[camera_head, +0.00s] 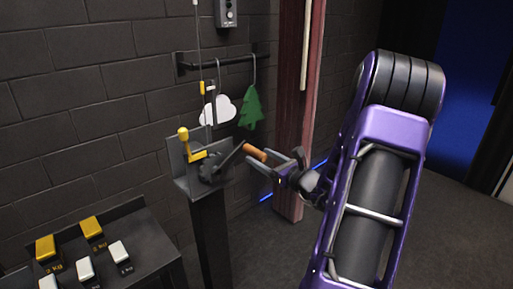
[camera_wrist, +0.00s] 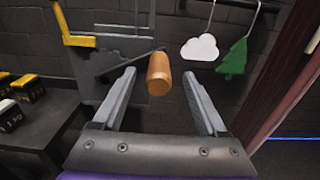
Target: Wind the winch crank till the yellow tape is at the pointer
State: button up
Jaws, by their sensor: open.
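The winch (camera_head: 207,168) sits on a dark plate on top of a post. Its dark crank arm ends in an orange-brown handle (camera_head: 255,153), pointing toward my gripper (camera_head: 286,166). In the wrist view the handle (camera_wrist: 158,74) appears between the tips of my open gripper (camera_wrist: 159,73), with a gap on both sides; whether it lies within their depth is unclear. A yellow piece, seemingly the tape (camera_head: 202,87), is on the thin line above the winch.
A white cloud (camera_head: 217,110) and a green tree (camera_head: 250,107) hang from a wall rail behind the winch. A dark bench (camera_head: 150,250) with yellow and white blocks is at lower left. A reddish upright (camera_head: 292,100) stands right of the winch.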

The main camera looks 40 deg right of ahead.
jog(key=s, duration=0.7)
jog(key=shift+s+d+p, duration=0.25)
jog(key=shift+d+p, duration=0.1)
jog(key=shift+d, duration=0.05)
jog(key=shift+a, duration=0.1)
